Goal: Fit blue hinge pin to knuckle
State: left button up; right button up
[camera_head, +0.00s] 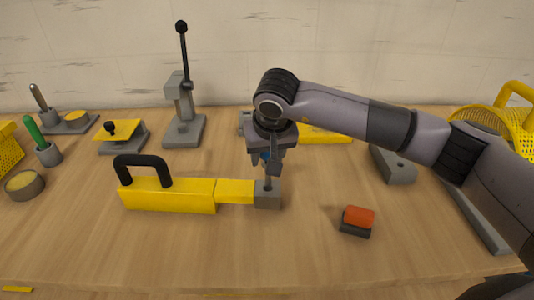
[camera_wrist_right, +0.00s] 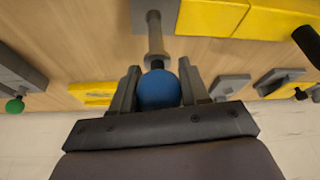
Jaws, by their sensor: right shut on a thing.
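My right gripper (camera_head: 266,168) points down above the grey knuckle block (camera_head: 268,199) and is shut on the blue hinge pin. In the right wrist view the pin's round blue head (camera_wrist_right: 158,90) sits between the two fingers. Its grey shank (camera_wrist_right: 155,45) runs down to the knuckle block (camera_wrist_right: 172,12). The shank's lower end meets or overlaps the block's top; I cannot tell how far it is inside. The knuckle sits at the right end of a yellow bar (camera_head: 235,190), which joins a thicker yellow body (camera_head: 168,196) with a black handle (camera_head: 143,165). My left gripper is out of view.
A grey press-like stand (camera_head: 184,128) with a tall black lever is behind. Grey fixtures, a green-handled tool (camera_head: 36,132) and a round tin (camera_head: 24,184) stand left. The front of the table is mostly clear.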

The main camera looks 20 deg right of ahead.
aim_at(267, 177)
jog(key=shift+f+b, duration=1.25)
jog(key=shift+f, duration=0.25)
jog(key=shift+f+b, duration=0.6)
jog(key=shift+f, duration=0.15)
jog(key=shift+f+b, duration=0.9)
jog(key=shift+f, duration=0.1)
jog(key=o, duration=1.1)
jog(key=shift+o, duration=0.6)
jog(key=shift+s, duration=0.1)
jog(key=shift+v, duration=3.6)
